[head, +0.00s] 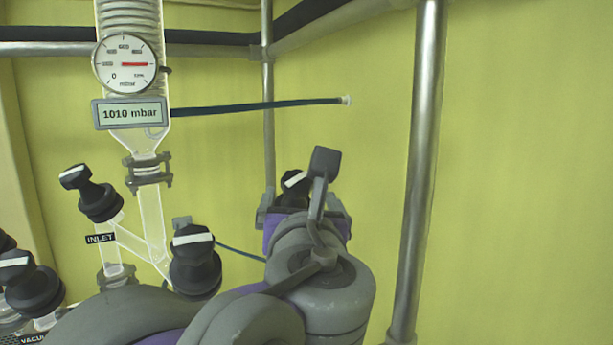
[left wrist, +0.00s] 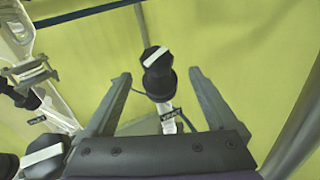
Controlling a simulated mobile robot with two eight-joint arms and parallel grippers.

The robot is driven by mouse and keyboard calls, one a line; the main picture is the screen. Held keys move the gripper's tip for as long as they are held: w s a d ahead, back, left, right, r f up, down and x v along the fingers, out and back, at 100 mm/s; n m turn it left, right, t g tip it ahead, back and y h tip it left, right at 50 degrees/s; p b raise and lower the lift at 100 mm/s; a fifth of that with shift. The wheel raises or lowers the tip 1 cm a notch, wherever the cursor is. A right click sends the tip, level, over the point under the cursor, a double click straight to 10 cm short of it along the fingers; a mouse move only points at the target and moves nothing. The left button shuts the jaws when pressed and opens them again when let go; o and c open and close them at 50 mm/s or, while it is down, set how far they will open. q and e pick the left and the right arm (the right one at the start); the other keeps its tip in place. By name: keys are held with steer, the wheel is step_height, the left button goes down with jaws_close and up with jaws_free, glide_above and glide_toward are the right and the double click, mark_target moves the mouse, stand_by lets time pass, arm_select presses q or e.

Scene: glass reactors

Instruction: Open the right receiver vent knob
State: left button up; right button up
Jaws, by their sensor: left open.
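The vent knob is a black knob with a white bar across its top, and it shows in the left wrist view (left wrist: 158,76) on a clear glass stem with a small dark label (left wrist: 170,113). In the head view the knob (head: 293,183) is partly hidden behind my left gripper (head: 301,205). My left gripper is open, and in the left wrist view its two fingers (left wrist: 158,82) stand on either side of the knob with gaps on both sides. The white bar runs at a slant there. My right gripper is in neither view.
Other black knobs with white bars stand left of my arm: one above the INLET label (head: 90,194), one close to my arm (head: 194,262), and one at lower left (head: 30,285). A pressure gauge (head: 125,63) and a display (head: 130,113) are above. A metal post (head: 418,170) stands to the right.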

mark_target(296, 180)
arm_select(q)
steer(key=shift+w+a, duration=0.1)
steer(key=shift+w, duration=0.25)
steer(key=w, duration=0.6)
steer(key=w+p, duration=0.1)
steer(key=w, duration=0.2)
steer(key=shift+w+a+r, duration=0.1)
steer(key=shift+a, duration=0.15)
steer(key=c, duration=1.4)
